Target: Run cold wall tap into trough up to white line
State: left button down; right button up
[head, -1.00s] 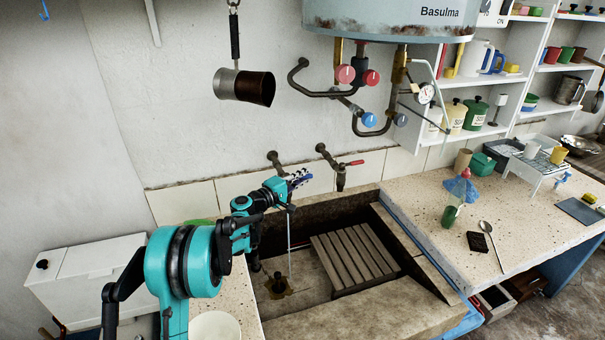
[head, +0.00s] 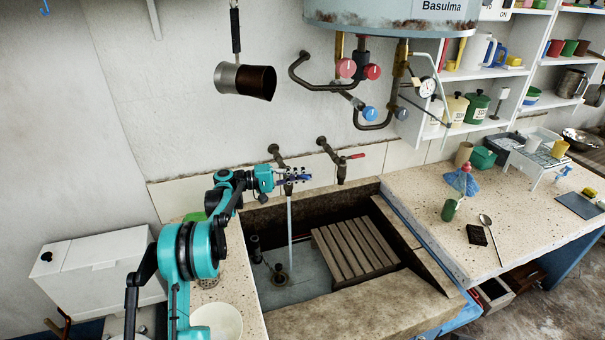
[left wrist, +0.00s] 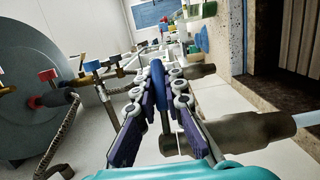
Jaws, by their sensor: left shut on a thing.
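The cold wall tap (head: 277,156) is the left of two taps on the wall. My left gripper (head: 303,174) is at this tap. In the left wrist view, the fingers (left wrist: 161,80) are closed around its blue lever (left wrist: 158,92). A steady stream of water (head: 290,225) falls from the tap into the stone trough (head: 350,306). Shallow grey-blue water (head: 308,287) covers the trough bottom around the drain fitting (head: 280,277). I cannot make out the white line. My right gripper is not in view.
The red-handled tap (head: 341,166) is close on the right. A slatted wooden rack (head: 356,248) stands inside the trough. The boiler (head: 385,14) and its pipes hang above. A white bowl (head: 217,321) is at the lower left. The right counter (head: 415,195) holds small items.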

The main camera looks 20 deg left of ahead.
pick_arm(q)
jog(key=shift+a+r, duration=0.15)
jog(key=c, duration=1.6)
grip_release()
jog(key=shift+a, duration=0.1)
jog(key=shift+s, duration=0.1)
jog(key=v, duration=1.2)
jog(key=shift+a, duration=0.2)
